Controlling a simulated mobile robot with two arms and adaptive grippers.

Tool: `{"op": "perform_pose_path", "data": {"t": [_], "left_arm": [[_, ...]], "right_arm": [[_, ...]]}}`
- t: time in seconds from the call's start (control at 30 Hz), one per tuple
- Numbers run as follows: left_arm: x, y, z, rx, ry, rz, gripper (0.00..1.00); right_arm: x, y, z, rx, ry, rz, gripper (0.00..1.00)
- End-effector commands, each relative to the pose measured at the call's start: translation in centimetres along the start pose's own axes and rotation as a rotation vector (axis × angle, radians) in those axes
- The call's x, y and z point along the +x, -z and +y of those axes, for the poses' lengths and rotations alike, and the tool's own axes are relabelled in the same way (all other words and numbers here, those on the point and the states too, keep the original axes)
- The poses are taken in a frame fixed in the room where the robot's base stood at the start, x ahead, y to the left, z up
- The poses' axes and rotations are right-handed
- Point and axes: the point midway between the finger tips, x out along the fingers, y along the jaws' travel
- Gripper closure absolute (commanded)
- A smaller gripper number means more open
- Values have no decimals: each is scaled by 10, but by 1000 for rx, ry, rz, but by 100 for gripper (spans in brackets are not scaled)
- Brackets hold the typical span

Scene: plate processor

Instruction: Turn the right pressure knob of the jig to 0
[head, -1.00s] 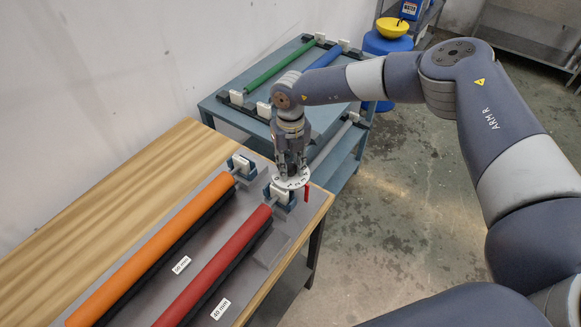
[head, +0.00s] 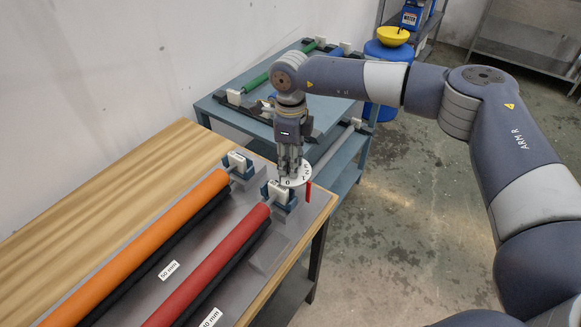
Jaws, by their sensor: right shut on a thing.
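The right pressure knob (head: 299,180) is a white dial with black numbers at the far right end of the jig (head: 273,258). The 0 faces the front of the dial, and the 1 lies to its right, closer to the red marker (head: 308,192) at the dial's right edge. My right gripper (head: 291,168) points down from above and is shut on the knob, hiding its middle and part of the scale. My left gripper is not in view.
The jig carries an orange roller (head: 152,233) and a red roller (head: 212,262) on a wooden table (head: 95,207). Behind stands a blue-grey cart (head: 222,112) with more rollers. A blue barrel (head: 384,58) with a yellow bowl (head: 390,36) stands further back. The floor at right is open.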

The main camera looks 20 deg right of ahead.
Motion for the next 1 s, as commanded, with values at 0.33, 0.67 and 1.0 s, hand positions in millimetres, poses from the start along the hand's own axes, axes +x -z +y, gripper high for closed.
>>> {"op": "perform_pose_path", "data": {"t": [0.33,0.67,1.0], "left_arm": [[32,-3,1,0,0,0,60],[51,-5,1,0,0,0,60],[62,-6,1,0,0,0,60]], "right_arm": [[3,0,-1,-328,2,-2,97],[2,0,-1,-635,2,-2,97],[0,0,-1,-870,3,-1,97]]}}
